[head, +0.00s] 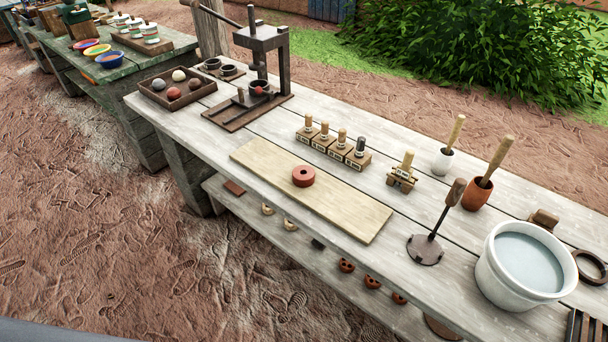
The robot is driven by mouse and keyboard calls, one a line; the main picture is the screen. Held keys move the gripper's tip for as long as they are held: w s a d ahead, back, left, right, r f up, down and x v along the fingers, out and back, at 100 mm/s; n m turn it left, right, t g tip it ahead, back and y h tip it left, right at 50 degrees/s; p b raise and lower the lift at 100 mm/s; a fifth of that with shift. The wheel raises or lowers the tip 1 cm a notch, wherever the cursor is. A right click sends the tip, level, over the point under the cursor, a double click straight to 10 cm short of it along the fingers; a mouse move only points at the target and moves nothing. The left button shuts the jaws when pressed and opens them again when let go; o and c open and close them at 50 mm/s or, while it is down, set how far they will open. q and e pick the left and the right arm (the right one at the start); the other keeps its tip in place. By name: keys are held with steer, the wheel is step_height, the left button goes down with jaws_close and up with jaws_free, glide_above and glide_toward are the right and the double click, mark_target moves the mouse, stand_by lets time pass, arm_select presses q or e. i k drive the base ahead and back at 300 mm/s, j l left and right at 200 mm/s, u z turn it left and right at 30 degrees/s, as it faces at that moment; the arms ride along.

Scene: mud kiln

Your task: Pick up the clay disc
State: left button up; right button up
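A second reddish round piece (259,88) sits in the dark press (262,55) at the back of the bench, partly hidden by the press. Neither of my grippers shows in the head view.
A tray with several balls (176,88) stands left of the press. Stamps (333,143) stand behind the board. Right of it are a handled round tool (428,247), two pots with sticks (477,190) and a white water bucket (524,264). The board is otherwise clear.

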mark_target(306, 180)
steer(key=j+z, duration=0.1)
steer(key=z, duration=0.4)
steer(key=j+z, duration=0.2)
steer(key=z, duration=0.3)
steer(key=j+z, duration=0.3)
steer(key=j, duration=0.15)
steer(key=j+z, duration=0.25)
steer(key=j, duration=0.15)
steer(key=k+j, duration=0.1)
steer(key=j, duration=0.35)
steer(key=j+z, duration=0.1)
steer(key=j, duration=0.3)
steer(key=k+j, duration=0.15)
steer(key=j, duration=0.3)
steer(key=z, duration=0.05)
